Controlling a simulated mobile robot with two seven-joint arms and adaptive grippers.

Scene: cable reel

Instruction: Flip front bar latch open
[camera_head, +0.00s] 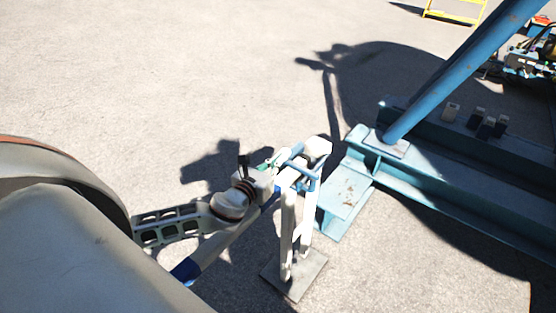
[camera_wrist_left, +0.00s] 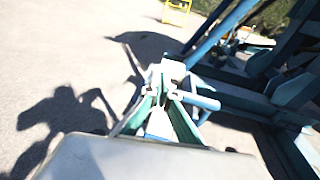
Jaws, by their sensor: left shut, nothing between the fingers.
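The front bar (camera_head: 232,243) is a white and blue tube that slopes up from the lower left to the top of a white stand. The latch (camera_head: 311,168) at the bar's end is a blue frame, with a white block (camera_head: 318,148) beside it. In the left wrist view the white block (camera_wrist_left: 173,69) and blue latch part (camera_wrist_left: 200,101) lie just beyond the fingers. My left gripper (camera_head: 283,158) is shut and empty, close beside the latch; whether it touches is unclear. It also shows in the left wrist view (camera_wrist_left: 163,96). My right gripper is out of view.
The stand's white legs rise from a flat base plate (camera_head: 295,274). A teal steel frame (camera_head: 450,185) with a slanted blue strut (camera_head: 455,75) stands close on the right. A large grey rounded body fills the lower left. Open pavement lies behind the latch.

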